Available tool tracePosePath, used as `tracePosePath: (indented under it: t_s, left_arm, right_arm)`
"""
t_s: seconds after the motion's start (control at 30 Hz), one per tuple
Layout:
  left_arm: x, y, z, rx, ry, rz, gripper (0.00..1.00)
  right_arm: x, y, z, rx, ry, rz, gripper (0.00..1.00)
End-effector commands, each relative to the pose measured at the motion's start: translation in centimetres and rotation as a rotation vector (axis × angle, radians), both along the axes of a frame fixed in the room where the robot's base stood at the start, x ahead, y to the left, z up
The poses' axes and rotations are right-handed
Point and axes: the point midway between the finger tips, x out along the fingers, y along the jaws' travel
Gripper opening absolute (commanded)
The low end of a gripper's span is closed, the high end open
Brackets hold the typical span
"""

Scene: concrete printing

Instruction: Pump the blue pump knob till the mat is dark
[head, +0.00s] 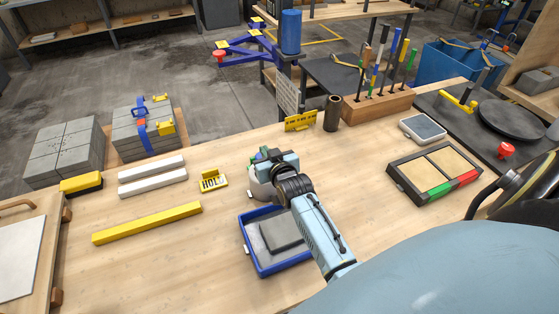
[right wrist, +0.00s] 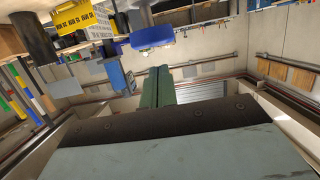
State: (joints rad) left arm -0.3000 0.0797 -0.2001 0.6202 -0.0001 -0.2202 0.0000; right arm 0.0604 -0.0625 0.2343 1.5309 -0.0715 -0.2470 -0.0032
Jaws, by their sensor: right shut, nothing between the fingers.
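A blue tray (head: 252,262) on the wooden table holds a grey mat (head: 282,235). The mat looks mid to dark grey. A pale round pot (head: 259,191) stands just behind the tray, partly covered by my right wrist. My right gripper (head: 258,155) is above the pot, its green fingers shut and empty. The shut fingers also show in the right wrist view (right wrist: 158,87). A small bit of blue shows beside the fingertips. I cannot tell whether it is the pump knob or whether the fingers touch it. My left gripper is out of view.
A yellow HOLD sign (head: 212,182) stands left of the pot. A yellow bar (head: 147,222) and white bars (head: 152,175) lie further left. A dark cylinder (head: 332,113) and a wooden tool block (head: 377,105) stand behind. A framed tray (head: 434,172) lies right.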

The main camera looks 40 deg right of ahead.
Motion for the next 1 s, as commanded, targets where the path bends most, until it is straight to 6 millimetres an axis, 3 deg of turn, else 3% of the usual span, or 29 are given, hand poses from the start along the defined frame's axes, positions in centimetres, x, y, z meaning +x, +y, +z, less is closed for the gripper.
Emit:
tracePosePath:
  t_s: [0.2, 0.5, 1.0]
  left_arm:
    - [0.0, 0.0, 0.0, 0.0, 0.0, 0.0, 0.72]
    - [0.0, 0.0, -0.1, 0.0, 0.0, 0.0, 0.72]
    - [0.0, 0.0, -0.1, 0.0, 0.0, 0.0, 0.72]
  right_arm:
    - [-4.5, 1.0, 0.9, 0.0, 0.001, 0.0, 0.0]
    - [-8.6, 2.0, 2.0, 0.0, -0.002, 0.0, 0.0]
    - [-9.3, 2.2, 2.3, -0.001, -0.003, 0.0, 0.0]
